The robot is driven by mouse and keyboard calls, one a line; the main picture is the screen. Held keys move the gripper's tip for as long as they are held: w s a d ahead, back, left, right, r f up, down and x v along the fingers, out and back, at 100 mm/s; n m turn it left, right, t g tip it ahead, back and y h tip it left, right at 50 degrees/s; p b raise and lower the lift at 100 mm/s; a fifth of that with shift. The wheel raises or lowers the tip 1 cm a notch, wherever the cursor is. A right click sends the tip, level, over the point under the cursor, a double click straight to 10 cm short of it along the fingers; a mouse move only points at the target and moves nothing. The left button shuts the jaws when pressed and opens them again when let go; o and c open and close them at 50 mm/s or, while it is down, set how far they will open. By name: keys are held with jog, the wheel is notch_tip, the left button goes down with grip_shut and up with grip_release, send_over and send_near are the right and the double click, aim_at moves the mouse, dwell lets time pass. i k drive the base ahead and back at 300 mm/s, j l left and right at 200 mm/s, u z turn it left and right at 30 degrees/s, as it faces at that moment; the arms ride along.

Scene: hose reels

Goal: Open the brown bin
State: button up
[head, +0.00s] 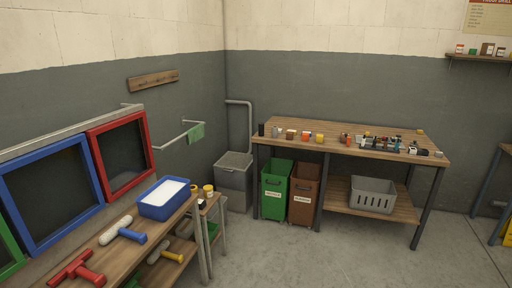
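The brown bin (305,211) stands on the floor under the left part of the wooden workbench, just right of the green bin. It has a pale label on its front and a dark handle-like shape above the label. Its top is in the shade of the bench, and I cannot tell whether its lid is up or down. A dark bench leg stands close along its right side. My gripper is not in view.
The green bin (274,207) stands beside it, and a grey lidded bin (234,182) is in the corner. The workbench (345,137) holds small items above and a grey basket (372,196) on its lower shelf. The concrete floor (320,258) in front is clear.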

aim_at(305, 177)
jog(key=i, duration=2.85)
jog(key=i+z, duration=0.15)
jog(key=i, duration=0.45)
jog(key=i+j, duration=0.15)
jog(key=i, duration=0.45)
jog(key=i+j+z, duration=0.15)
jog(key=i, duration=0.4)
